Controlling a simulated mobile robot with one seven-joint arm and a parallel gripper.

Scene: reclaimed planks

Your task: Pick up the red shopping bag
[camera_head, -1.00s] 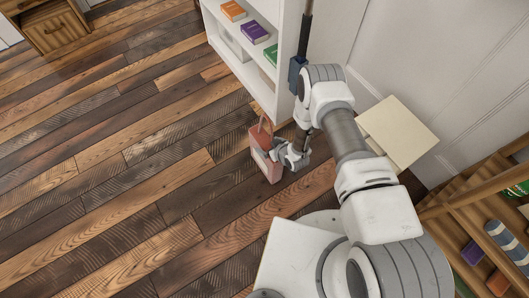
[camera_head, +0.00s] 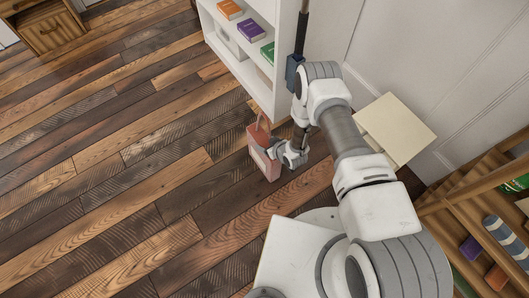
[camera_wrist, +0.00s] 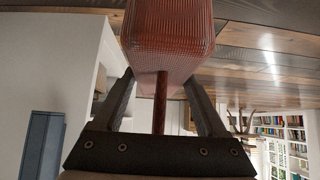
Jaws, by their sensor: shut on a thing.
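The red shopping bag (camera_head: 265,158) is upright by the wood floor, beside the foot of the white bookcase. It has a thin handle loop at its top. I cannot tell whether its bottom touches the floor. My gripper (camera_head: 274,152) reaches it from the right and is shut on it. In the wrist view the ribbed red bag (camera_wrist: 170,35) fills the top middle, and a dark red strap runs down from it between the fingers of my gripper (camera_wrist: 160,95). The fingers partly hide the bag's near side.
A white bookcase (camera_head: 262,78) with several books stands just behind the bag. A small cream-topped table (camera_head: 396,128) is right of my arm, near the wall. A wooden shelf (camera_head: 470,205) stands at the far right. The plank floor (camera_head: 120,170) to the left is clear.

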